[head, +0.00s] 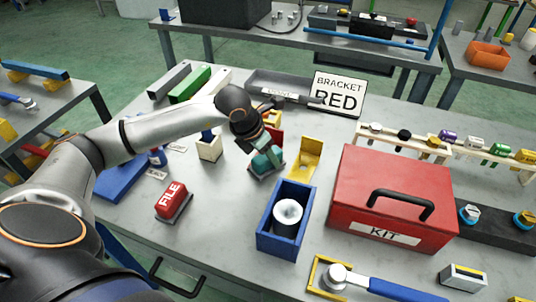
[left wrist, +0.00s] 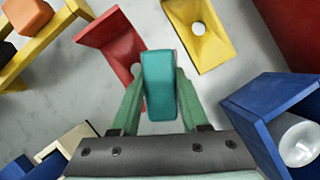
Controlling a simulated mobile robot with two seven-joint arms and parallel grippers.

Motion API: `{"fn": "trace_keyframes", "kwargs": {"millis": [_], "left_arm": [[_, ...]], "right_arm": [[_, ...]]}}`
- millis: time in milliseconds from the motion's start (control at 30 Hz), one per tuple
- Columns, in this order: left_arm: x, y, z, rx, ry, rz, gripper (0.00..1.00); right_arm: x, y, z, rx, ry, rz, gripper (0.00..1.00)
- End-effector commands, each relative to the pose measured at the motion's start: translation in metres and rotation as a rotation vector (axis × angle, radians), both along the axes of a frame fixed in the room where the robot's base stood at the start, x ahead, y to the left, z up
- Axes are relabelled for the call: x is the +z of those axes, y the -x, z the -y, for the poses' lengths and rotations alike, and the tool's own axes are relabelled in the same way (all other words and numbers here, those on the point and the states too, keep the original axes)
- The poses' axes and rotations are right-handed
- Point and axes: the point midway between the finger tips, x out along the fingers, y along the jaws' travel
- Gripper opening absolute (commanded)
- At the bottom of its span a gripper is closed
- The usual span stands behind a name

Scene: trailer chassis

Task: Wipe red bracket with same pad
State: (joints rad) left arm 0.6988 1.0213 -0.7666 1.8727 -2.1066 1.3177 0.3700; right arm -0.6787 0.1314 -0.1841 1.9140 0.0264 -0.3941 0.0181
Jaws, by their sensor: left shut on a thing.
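My left gripper (head: 262,152) reaches over the middle of the table and is shut on a teal pad (left wrist: 160,82). The pad sits between the two green fingers. The red bracket (left wrist: 110,45) is an L-shaped piece just beyond and left of the pad in the left wrist view. The pad overlaps its near right edge there, and I cannot tell if they touch. In the head view the red bracket (head: 276,138) is partly hidden behind the gripper. A sign reading "BRACKET RED" (head: 339,93) stands at the back. My right gripper is not in view.
A yellow bracket (head: 307,155) stands right of the gripper. A blue bin (head: 272,243) holding a white cylinder is nearer. A red KIT box (head: 365,190) fills the right. A red FILE block (head: 172,200) and a cream block (head: 209,150) lie left.

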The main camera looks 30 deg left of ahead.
Motion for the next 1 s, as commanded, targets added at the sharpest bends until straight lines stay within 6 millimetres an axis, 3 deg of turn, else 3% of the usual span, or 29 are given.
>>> {"fn": "trace_keyframes", "kwargs": {"millis": [567,833,1000], "left_arm": [[0.0,0.008,-0.039,0.002,-0.001,0.0,0.0],[-0.003,0.008,-0.038,-0.001,0.0,0.0,0.0],[-0.003,0.006,-0.024,-0.005,0.003,-0.003,0.0]], "right_arm": [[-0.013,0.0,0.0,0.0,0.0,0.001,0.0],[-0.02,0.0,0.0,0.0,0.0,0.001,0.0],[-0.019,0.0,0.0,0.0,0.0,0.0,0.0]]}}
